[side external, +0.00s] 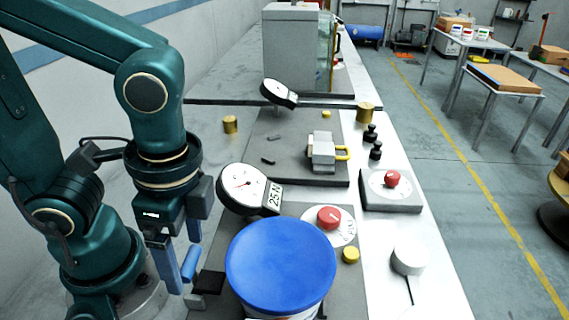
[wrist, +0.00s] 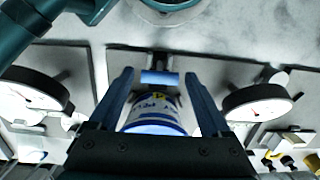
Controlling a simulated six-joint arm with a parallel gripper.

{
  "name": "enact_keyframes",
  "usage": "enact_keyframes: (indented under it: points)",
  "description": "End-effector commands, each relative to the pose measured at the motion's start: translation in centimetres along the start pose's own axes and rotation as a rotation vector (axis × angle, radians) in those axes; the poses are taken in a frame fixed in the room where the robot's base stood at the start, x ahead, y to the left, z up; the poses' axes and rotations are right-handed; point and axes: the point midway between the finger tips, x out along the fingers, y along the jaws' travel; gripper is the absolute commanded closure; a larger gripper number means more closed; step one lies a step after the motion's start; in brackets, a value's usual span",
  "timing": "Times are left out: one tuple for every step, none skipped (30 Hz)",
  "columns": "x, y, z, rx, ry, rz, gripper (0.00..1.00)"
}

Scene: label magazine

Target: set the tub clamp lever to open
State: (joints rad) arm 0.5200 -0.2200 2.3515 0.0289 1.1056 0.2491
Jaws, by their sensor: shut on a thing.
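The tub (side external: 280,265) with a round blue lid stands at the front of the side view. Its white, blue and yellow label side shows in the wrist view (wrist: 155,115). The clamp's dark block (side external: 208,281) sits left of the tub. The clamp lever has a light blue grip (side external: 190,263), which also shows as a crosswise blue bar in the wrist view (wrist: 160,78). My gripper (side external: 180,262) points down left of the tub, its fingers on either side of the lever grip. It is shut on the lever. The lever's pivot is mostly hidden.
A dial gauge (side external: 242,187) stands close behind the tub. A red knob (side external: 329,217) and a small yellow cylinder (side external: 351,255) are to its right. Another red knob (side external: 392,179) and a grey-white round part (side external: 408,261) stand farther right. Bare wall lies left.

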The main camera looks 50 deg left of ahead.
Motion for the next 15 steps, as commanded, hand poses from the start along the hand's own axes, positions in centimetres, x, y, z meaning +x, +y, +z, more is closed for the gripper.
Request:
enact_keyframes:
  points:
    - [0.26, -0.04, 0.71, 0.004, -0.028, -0.002, 1.0]
    - [0.26, -0.03, 0.75, 0.004, -0.028, -0.002, 1.0]
    - [0.27, -0.03, 0.78, 0.005, -0.028, -0.002, 1.0]
    - [0.28, -0.03, 0.8, 0.005, -0.028, -0.002, 1.0]
    - [0.28, -0.03, 0.82, 0.005, -0.028, -0.002, 1.0]
    - [0.28, -0.03, 0.83, 0.005, -0.028, -0.001, 1.0]
    - [0.28, -0.03, 0.83, 0.005, -0.029, -0.001, 1.0]
    - [0.29, -0.03, 0.84, 0.005, -0.029, -0.001, 1.0]
    - [0.29, -0.03, 0.84, 0.005, -0.029, -0.001, 1.0]
    - [0.29, -0.03, 0.84, 0.005, -0.029, -0.001, 1.0]
    - [0.29, -0.03, 0.84, 0.005, -0.029, -0.001, 1.0]
    - [0.3, -0.03, 0.84, 0.005, -0.029, -0.001, 1.0]
    - [0.3, -0.02, 0.84, 0.005, -0.03, -0.001, 1.0]
    - [0.3, -0.02, 0.84, 0.005, -0.03, -0.001, 1.0]
    - [0.3, -0.02, 0.84, 0.005, -0.03, -0.001, 0.15]
